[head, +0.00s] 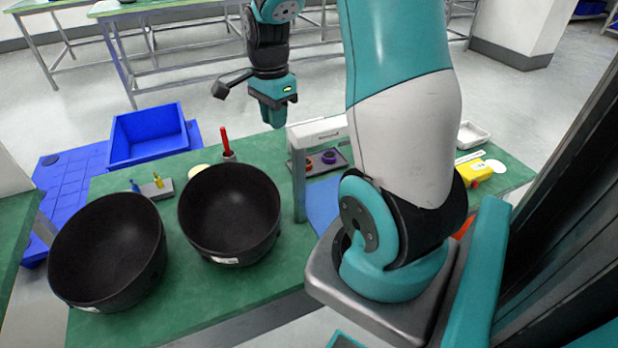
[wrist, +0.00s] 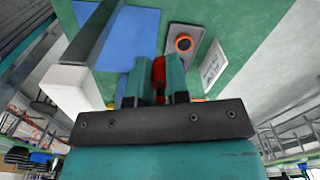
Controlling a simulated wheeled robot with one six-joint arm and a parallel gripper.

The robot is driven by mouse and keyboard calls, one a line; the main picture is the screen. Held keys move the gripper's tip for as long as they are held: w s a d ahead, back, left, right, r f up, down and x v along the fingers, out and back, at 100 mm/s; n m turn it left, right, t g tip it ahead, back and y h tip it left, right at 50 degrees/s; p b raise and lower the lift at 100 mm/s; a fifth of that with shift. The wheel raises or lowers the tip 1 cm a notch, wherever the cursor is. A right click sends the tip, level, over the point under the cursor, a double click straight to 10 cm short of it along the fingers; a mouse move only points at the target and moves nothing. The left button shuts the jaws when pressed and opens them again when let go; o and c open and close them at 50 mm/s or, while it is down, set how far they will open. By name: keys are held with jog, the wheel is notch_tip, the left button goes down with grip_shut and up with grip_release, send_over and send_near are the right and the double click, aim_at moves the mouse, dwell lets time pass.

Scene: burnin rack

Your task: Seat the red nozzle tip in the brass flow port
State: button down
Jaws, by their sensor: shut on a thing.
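My gripper (head: 272,118) hangs in the air beyond the two black bowls, in the upper middle of the head view. In the wrist view its fingers (wrist: 158,88) are closed on the red nozzle tip (wrist: 158,70), which shows as a narrow red piece between them. The head view does not show the held tip. I cannot pick out the brass flow port with certainty. An orange ring with a dark centre (wrist: 184,43) lies on a grey plate (wrist: 178,30) beyond the fingers, apart from the tip.
Two black bowls (head: 108,250) (head: 230,212) stand at the front. A grey block (head: 157,188) holds blue and yellow pieces. A red rod (head: 225,140) stands upright near a blue bin (head: 148,135). A pale frame (head: 298,170) rises beside a tray with a purple ring (head: 329,157).

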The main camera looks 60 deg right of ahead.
aim_at(281, 196)
jog(key=shift+w+f, duration=0.1)
jog(key=shift+f, duration=0.5)
notch_tip(281, 196, down, 20)
jog(key=shift+r, duration=0.1)
jog(key=c, duration=1.1)
grip_release()
